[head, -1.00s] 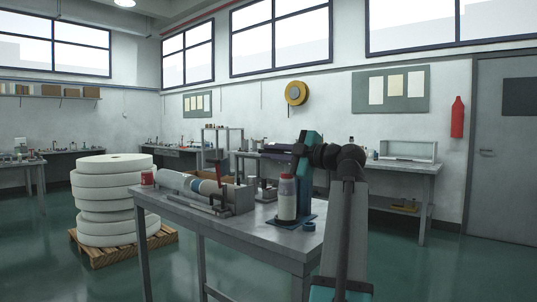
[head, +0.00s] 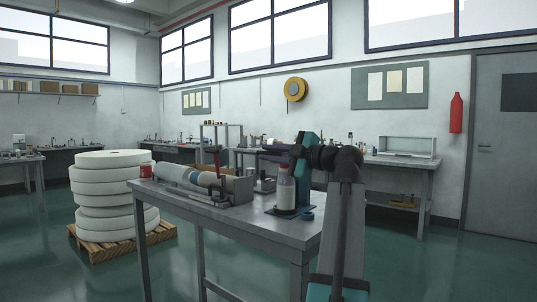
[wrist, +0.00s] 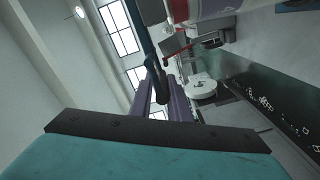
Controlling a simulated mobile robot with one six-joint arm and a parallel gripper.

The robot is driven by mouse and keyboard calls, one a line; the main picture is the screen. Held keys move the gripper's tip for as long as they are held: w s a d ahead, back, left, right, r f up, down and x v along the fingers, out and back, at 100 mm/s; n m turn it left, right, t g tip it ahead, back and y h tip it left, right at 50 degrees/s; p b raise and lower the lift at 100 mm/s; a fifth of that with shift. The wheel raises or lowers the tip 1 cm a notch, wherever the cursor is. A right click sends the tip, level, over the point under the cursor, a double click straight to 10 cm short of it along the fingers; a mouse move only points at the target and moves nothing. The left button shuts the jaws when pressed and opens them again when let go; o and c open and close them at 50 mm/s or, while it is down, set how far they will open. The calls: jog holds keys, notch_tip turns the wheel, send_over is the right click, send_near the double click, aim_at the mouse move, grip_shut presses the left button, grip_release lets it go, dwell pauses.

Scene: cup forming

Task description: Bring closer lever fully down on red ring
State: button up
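My gripper (wrist: 161,98) shows in the wrist view as two purple fingers with a visible gap, beyond my teal palm. A dark lever bar (wrist: 144,45) comes down from the top and its knobbed end lies at the fingers; I cannot tell whether they clamp it. In the head view my gripper (head: 275,148) is above the right part of the table, beside a pale upright cylinder (head: 286,188) on a blue base. The wrist view shows a white cylinder with a red band (wrist: 205,10) at the top. Contact between lever and red ring is not visible.
The grey table (head: 260,229) also bears a long grey cylinder machine (head: 180,178) and a red can (head: 145,170). A small blue ring (head: 308,216) lies near its right edge. A pallet with white rolls (head: 108,195) stands left.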

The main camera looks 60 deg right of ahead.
jog(key=shift+o, duration=1.3)
jog(key=s+a+p, duration=0.1)
jog(key=s+p, duration=0.1)
jog(key=s, duration=1.1)
jog(key=shift+s, duration=0.35)
